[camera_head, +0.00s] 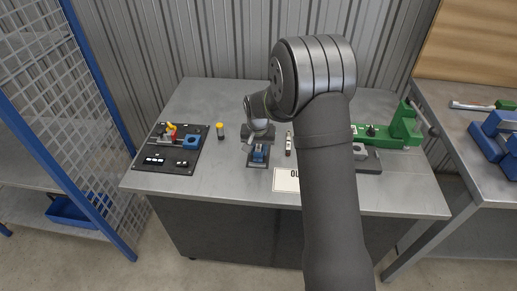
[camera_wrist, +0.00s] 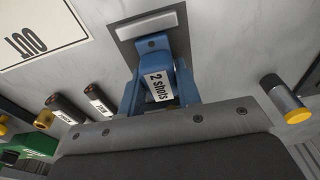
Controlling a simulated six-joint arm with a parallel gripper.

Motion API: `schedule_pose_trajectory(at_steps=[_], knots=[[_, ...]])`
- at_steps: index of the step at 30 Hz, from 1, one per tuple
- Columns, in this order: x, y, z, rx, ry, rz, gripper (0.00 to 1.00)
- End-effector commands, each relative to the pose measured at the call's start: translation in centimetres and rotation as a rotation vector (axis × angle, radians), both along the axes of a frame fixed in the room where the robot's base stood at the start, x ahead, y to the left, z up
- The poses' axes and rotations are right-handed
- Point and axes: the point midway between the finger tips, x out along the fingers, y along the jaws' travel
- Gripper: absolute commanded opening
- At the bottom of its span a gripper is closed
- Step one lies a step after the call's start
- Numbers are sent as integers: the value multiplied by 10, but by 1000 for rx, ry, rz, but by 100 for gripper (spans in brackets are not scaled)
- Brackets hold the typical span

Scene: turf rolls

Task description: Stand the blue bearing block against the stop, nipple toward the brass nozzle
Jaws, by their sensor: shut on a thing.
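The blue bearing block (camera_head: 259,153) stands at a dark pad (camera_head: 250,165) near the table's middle. In the wrist view the block (camera_wrist: 155,47) carries a white "2 shots" label. My gripper (camera_head: 258,142) is right over it and shut on it; in the wrist view the dark gripper body hides its lower part. Its nipple cannot be made out. On a black board (camera_head: 168,163) at the left is a red and yellow fitting (camera_head: 171,130). I cannot tell for certain which parts are the brass nozzle and the stop.
A blue piece with a dark hole (camera_head: 192,142) sits on the board. A yellow-capped cylinder (camera_head: 220,131) stands between board and gripper. Right of the block are small labelled cylinders (camera_wrist: 98,100), a white "OUT" sign (camera_head: 284,180) and a green machine (camera_head: 398,132). The table's front left is clear.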

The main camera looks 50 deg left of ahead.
Motion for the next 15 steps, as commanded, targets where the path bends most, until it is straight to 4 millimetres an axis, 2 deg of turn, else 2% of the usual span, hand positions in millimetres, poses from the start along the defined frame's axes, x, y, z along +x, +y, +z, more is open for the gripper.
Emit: schedule_pose_trajectory(at_steps=[11, 12, 15], knots=[[0, 0, -4, 2, -1, 0, 0], [0, 0, -4, 1, -1, 0, 37], [0, 0, -4, 1, -1, 0, 53]])
